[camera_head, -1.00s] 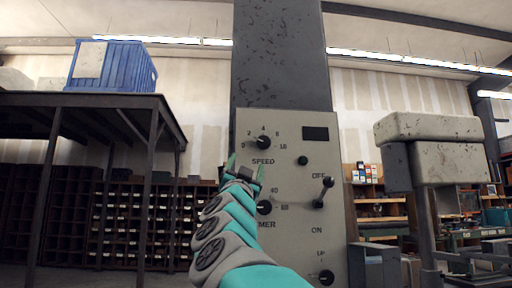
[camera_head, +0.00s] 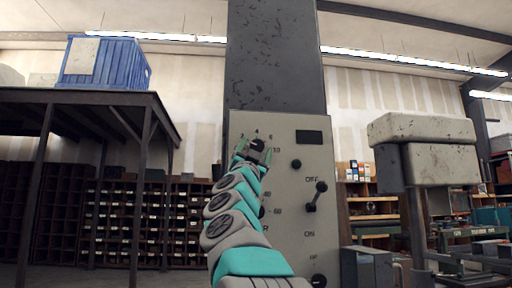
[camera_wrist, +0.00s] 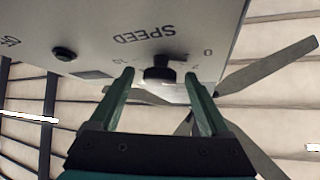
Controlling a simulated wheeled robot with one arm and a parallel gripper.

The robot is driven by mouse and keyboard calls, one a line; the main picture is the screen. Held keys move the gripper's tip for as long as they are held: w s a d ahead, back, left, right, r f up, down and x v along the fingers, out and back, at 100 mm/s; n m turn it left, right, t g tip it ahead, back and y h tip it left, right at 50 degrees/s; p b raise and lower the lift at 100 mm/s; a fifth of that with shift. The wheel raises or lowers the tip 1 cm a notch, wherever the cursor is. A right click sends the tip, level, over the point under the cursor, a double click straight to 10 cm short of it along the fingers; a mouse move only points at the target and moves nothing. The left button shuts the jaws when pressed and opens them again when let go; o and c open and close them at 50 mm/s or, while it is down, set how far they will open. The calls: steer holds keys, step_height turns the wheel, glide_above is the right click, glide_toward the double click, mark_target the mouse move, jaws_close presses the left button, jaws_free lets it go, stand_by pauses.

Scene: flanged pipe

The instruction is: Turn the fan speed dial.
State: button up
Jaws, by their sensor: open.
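The fan speed dial (camera_wrist: 160,74) is a dark round knob on the grey control panel, marked SPEED. In the head view the dial (camera_head: 258,144) is partly hidden by my gripper (camera_head: 254,150), which is up at it. In the wrist view my gripper (camera_wrist: 159,80) is open, with one green finger on each side of the dial. The dial sits between the fingertips, with gaps showing on both sides. It is hard to tell whether either finger touches it.
The grey control panel (camera_head: 290,240) also carries a lever (camera_head: 316,196), a small black knob (camera_head: 296,164), a dark display (camera_head: 309,137) and a lower dial (camera_head: 318,281). My arm hides most of the timer dial. A rack with a blue crate (camera_head: 105,64) stands left.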

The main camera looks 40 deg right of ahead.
steer(key=shift+r, duration=0.1)
steer(key=shift+c, duration=0.3)
jaws_close()
steer(key=shift+d+f+n+t+y+b, duration=0.1)
steer(key=shift+f+n+t+y+b, duration=0.15)
steer(key=shift+n+t+b, duration=0.3)
steer(key=shift+d+f+n+t+y+b, duration=0.1)
steer(key=shift+n+t+y+b, duration=0.3)
steer(key=shift+n+b, duration=0.25)
steer(key=shift+r+n+t+y+b, duration=0.2)
steer(key=shift+n+t+y+b, duration=0.95)
steer(key=shift+n, duration=0.45)
steer(key=shift+r+n+t+y+b, duration=0.2)
steer(key=shift+n+t+y+b, duration=0.85)
steer(key=shift+n, duration=0.55)
steer(key=shift+f+n+t+y+b, duration=0.15)
steer(key=shift+n+t+y+b, duration=0.5)
steer(key=shift+n, duration=0.35)
steer(key=shift+y, duration=0.3)
steer(key=shift+o, duration=0.3)
jaws_free()
steer(key=shift+s, duration=0.1)
